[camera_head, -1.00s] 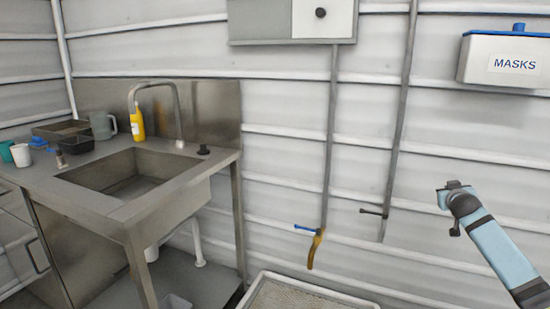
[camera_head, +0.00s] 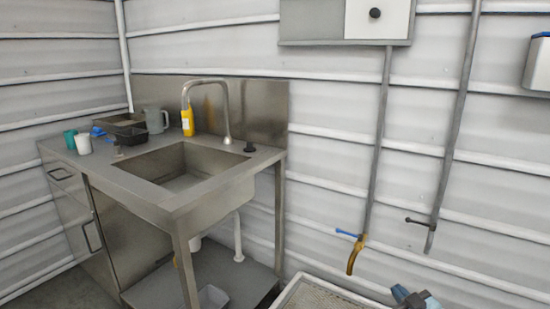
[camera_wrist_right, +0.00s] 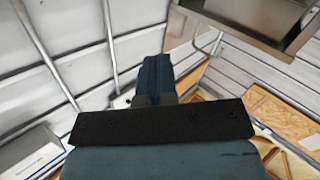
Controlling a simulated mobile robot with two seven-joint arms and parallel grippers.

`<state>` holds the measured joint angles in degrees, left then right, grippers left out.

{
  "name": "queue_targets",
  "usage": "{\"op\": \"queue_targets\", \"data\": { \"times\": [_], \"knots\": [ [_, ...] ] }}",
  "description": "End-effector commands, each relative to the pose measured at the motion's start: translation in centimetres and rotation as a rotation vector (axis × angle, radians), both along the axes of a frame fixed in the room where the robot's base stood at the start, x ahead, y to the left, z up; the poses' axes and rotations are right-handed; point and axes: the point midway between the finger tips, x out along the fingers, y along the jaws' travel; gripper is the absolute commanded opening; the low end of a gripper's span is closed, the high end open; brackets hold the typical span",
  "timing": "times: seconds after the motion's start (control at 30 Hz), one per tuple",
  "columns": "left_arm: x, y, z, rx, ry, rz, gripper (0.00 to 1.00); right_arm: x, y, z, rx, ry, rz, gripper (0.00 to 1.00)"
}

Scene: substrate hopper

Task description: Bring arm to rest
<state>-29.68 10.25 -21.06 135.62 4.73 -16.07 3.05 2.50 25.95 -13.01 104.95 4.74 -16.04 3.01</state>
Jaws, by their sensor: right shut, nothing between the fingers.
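My right gripper (camera_head: 405,296) shows at the bottom right edge of the head view, low in front of the white wall and beside the grated tray. Only its end and a bit of the light blue arm are in the picture. In the right wrist view the gripper's dark blue fingers (camera_wrist_right: 155,75) are together, with nothing between them. They point out over open space, apart from the things around. My left gripper is in neither view.
A steel sink unit (camera_head: 188,209) stands at the left, with cups and a yellow bottle (camera_head: 187,122) on it. A grated tray (camera_head: 318,296) lies low at the bottom. A brass tap (camera_head: 355,256) juts from the wall. A white box (camera_head: 538,62) hangs at far right.

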Motion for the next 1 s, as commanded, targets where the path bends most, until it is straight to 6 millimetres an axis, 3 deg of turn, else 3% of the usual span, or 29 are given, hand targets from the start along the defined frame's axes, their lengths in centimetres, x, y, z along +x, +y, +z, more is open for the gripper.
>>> {"op": "queue_targets", "data": {
  "times": [0.03,0.1,0.23,0.4,0.6,0.67,1.0],
  "knots": [
    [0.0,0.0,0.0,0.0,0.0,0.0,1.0,-3.0,3.1,-1.0,0.045,0.019,0.037,0.0],
    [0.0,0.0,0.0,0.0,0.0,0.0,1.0,-6.8,6.7,-1.6,0.105,0.039,0.081,0.0],
    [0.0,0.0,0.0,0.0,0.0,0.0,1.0,-13.4,11.9,-1.1,0.22,0.068,0.138,0.0],
    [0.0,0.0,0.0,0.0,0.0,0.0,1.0,-19.9,15.8,1.1,0.348,0.09,0.173,0.0],
    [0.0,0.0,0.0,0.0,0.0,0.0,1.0,-25.5,18.1,4.5,0.479,0.104,0.181,0.0],
    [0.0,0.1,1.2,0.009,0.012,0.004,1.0,-25.5,18.1,5.9,0.476,0.114,0.174,0.0],
    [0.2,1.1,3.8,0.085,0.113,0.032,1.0,-25.2,17.0,8.3,0.405,0.213,0.119,0.0]
  ]
}}
